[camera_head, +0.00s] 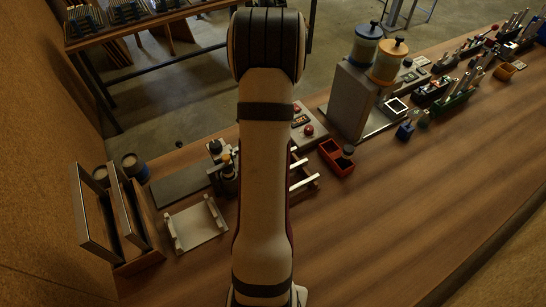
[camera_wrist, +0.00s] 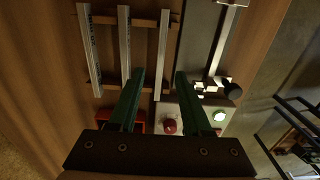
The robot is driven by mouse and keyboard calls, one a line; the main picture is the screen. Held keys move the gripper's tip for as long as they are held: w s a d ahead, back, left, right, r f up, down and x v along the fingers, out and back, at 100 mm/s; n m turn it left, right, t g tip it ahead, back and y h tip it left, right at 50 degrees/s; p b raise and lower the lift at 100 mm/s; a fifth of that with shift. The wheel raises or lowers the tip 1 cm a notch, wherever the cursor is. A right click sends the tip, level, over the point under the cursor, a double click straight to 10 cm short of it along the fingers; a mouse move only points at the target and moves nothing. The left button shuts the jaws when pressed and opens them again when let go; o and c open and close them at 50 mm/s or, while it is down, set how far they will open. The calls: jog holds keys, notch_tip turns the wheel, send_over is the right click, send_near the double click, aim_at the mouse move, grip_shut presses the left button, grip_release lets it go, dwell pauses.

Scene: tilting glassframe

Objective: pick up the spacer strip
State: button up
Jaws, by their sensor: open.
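Several pale metal strips lie side by side across a wooden rack in the wrist view: a left spacer strip (camera_wrist: 90,50), a middle strip (camera_wrist: 125,45) and a right strip (camera_wrist: 163,45). The left two bear small dark lettering. My gripper (camera_wrist: 160,74) is open, with two green fingers. In the picture the right strip runs between the fingertips; I cannot tell the height gap, and nothing is visibly held. In the head view two strip ends (camera_head: 303,183) show beside my arm, which hides the rest of the rack and my gripper.
A grey fixture with a metal bar (camera_wrist: 222,42) stands right of the rack. An orange-red bin (camera_head: 337,158), a dispenser block (camera_head: 352,100) and upright frames (camera_head: 112,215) also stand on the bench.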

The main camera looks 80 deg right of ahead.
notch_tip(320, 180, down, 5)
jog(key=shift+f, duration=0.1)
grip_shut()
